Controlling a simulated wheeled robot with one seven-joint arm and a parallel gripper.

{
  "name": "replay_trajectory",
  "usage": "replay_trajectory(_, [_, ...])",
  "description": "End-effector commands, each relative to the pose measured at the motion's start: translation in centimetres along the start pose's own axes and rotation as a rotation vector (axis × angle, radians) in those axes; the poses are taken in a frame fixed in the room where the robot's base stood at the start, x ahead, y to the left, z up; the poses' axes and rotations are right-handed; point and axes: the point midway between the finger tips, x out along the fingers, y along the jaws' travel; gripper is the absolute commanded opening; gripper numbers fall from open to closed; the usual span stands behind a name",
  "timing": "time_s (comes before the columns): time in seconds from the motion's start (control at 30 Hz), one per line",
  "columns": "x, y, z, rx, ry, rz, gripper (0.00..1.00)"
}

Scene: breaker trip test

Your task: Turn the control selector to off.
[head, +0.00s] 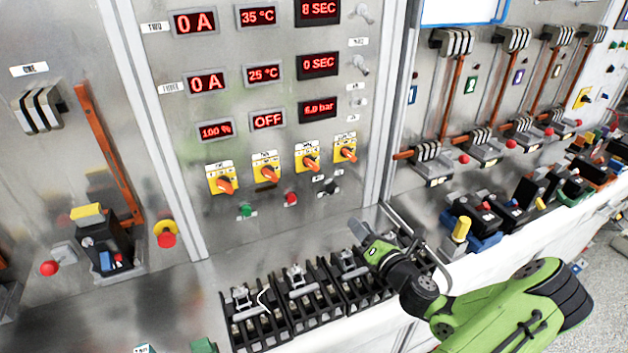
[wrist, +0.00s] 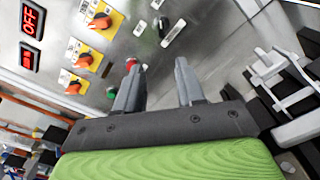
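A row of orange selector knobs on yellow plates (head: 268,173) sits low on the middle metal panel. Below it is a small black selector knob (head: 331,187). The labels are too small to read, so I cannot tell which is the control selector. In the wrist view the black knob (wrist: 162,25) is beyond the fingertips, and some orange knobs (wrist: 82,60) are to the left. My gripper (head: 360,243) is in front of the panel, below the black knob, above the black breaker row. In the wrist view my gripper (wrist: 158,72) is open, with nothing between its fingers.
A green button (head: 246,210) and a red button (head: 291,199) are beside the black knob. Black breakers (head: 300,292) line the counter below my gripper. Red displays, one reading OFF (head: 268,121), are above the selectors. A yellow-topped device (head: 461,228) stands at right.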

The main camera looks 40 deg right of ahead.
Motion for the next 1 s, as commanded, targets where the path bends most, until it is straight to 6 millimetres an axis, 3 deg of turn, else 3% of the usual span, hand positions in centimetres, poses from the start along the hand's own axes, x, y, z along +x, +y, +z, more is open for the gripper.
replay_trajectory(0.17, [0.1,-1.1,0.9,0.073,-0.050,-0.024,0.38])
replay_trajectory(0.7, [12.7,-1.2,1.4,0.066,-0.048,-0.021,0.38])
replay_trajectory(0.83, [14.5,-1.3,1.5,0.066,-0.046,-0.023,0.38])
replay_trajectory(1.0, [15.2,-1.4,1.5,0.068,-0.046,-0.024,0.38])
